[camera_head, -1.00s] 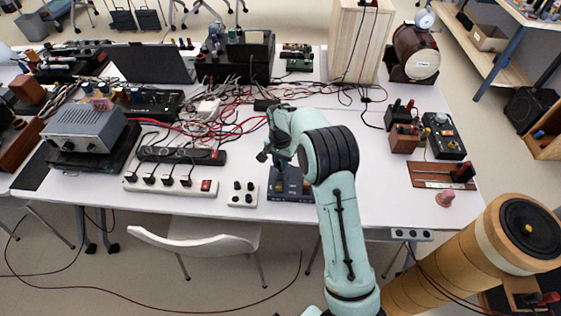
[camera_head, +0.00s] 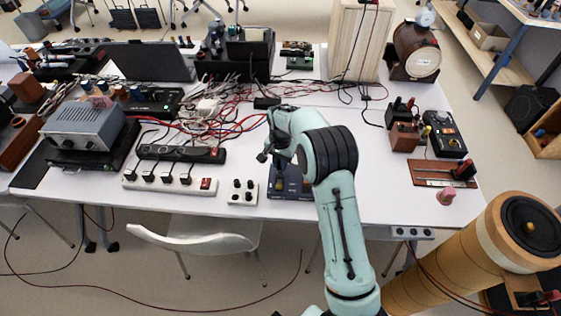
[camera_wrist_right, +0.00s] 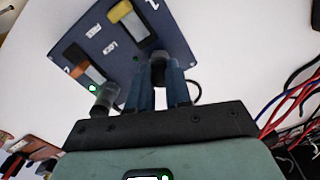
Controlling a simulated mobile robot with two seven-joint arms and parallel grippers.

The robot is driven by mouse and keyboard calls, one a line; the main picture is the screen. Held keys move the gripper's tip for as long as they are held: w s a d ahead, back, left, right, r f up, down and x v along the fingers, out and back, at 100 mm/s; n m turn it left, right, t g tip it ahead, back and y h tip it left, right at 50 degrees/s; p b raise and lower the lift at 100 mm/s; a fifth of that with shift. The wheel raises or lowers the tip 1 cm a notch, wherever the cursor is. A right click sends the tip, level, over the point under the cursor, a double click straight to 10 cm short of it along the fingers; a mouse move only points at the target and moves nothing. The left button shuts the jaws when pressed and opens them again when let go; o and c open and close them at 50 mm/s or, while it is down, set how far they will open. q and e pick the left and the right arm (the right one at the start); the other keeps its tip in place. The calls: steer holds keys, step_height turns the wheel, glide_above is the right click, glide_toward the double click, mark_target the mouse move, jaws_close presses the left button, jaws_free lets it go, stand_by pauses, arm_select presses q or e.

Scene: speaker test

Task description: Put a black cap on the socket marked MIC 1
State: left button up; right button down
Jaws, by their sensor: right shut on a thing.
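A blue box (camera_head: 300,187) sits at the table's front edge, partly behind my right arm. In the right wrist view its dark blue panel (camera_wrist_right: 92,48) carries the words LOCK and FREE, a yellow part and an orange part; I cannot read MIC 1. My right gripper (camera_wrist_right: 163,80) is shut on a small dark piece (camera_wrist_right: 158,64) against or just in front of the panel; contact is unclear. A grey and black cylinder (camera_wrist_right: 105,98) shows beside the panel edge. In the head view the right gripper (camera_head: 279,168) is over the box. The left gripper is not in view.
A small white block with several black pieces (camera_head: 242,191) lies left of the box. A white power strip (camera_head: 170,184) is further left. Red cables (camera_head: 235,125) tangle behind. A white chair (camera_head: 195,240) stands in front.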

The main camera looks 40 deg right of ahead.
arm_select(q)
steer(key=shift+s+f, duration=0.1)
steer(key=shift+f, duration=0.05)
arm_select(e)
steer(key=shift+f, duration=0.3)
steer(key=c, duration=1)
jaws_free()
steer(key=shift+o, duration=0.2)
steer(key=shift+r, duration=0.15)
steer(key=shift+r+p, duration=1.15)
steer(key=shift+r, duration=0.85)
steer(key=shift+r+p, duration=0.9)
steer(key=shift+r, duration=0.75)
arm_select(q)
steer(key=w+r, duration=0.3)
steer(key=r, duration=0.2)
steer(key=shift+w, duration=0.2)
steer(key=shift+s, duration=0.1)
